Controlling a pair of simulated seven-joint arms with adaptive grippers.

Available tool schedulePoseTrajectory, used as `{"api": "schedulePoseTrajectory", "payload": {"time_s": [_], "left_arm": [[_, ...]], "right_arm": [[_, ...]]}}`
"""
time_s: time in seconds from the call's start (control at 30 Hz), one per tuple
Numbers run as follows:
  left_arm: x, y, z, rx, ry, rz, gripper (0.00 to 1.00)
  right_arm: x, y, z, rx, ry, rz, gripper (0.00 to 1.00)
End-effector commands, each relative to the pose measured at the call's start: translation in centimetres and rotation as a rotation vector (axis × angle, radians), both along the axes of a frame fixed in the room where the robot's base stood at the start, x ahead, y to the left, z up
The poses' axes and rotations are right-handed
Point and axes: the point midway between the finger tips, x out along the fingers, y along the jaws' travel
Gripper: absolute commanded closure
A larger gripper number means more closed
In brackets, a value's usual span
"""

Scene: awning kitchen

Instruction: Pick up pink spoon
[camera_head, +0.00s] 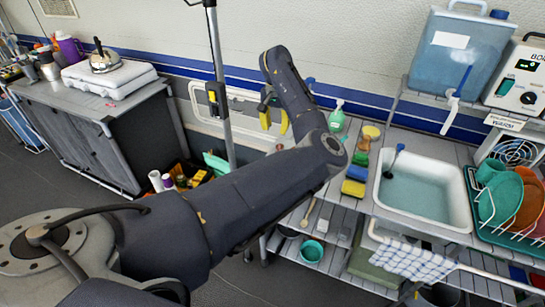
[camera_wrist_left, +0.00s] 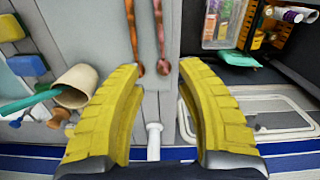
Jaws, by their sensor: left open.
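In the left wrist view, a pink spoon (camera_wrist_left: 160,30) and a brown-orange spoon (camera_wrist_left: 134,32) lie side by side on the grey slatted counter (camera_wrist_left: 108,40). In the head view, my left gripper (camera_head: 274,116) is near the wall, at the counter's back left. My arm hides that part of the counter, and I cannot make out the pink spoon there. My right gripper is not in view.
A beige cup (camera_wrist_left: 76,84) with a teal item lies left of the fingers. A soap bottle (camera_head: 337,116), sponges (camera_head: 353,188) and a sink (camera_head: 425,190) are right of my arm. A metal pole (camera_head: 222,90) stands left of the gripper. The wall is close behind.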

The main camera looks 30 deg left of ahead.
Motion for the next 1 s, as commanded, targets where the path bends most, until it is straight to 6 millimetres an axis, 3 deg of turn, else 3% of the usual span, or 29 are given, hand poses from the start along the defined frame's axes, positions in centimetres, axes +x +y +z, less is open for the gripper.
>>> {"api": "schedulePoseTrajectory", "payload": {"time_s": [0.2, 0.4, 0.83, 1.0], "left_arm": [[-0.1, 0.1, -4.1, 0.002, 0.002, 0.0, 0.64], [0.0, 0.1, -6.7, 0.002, -0.001, 0.001, 0.64], [0.0, 0.1, -8.6, 0.001, -0.001, 0.0, 0.64], [-0.1, 0.3, -10.4, 0.002, 0.0, 0.0, 0.64]], "right_arm": [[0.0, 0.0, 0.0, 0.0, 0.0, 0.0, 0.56], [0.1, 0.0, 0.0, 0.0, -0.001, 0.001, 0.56], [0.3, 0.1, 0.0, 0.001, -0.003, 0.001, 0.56], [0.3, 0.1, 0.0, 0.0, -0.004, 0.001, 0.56]]}}
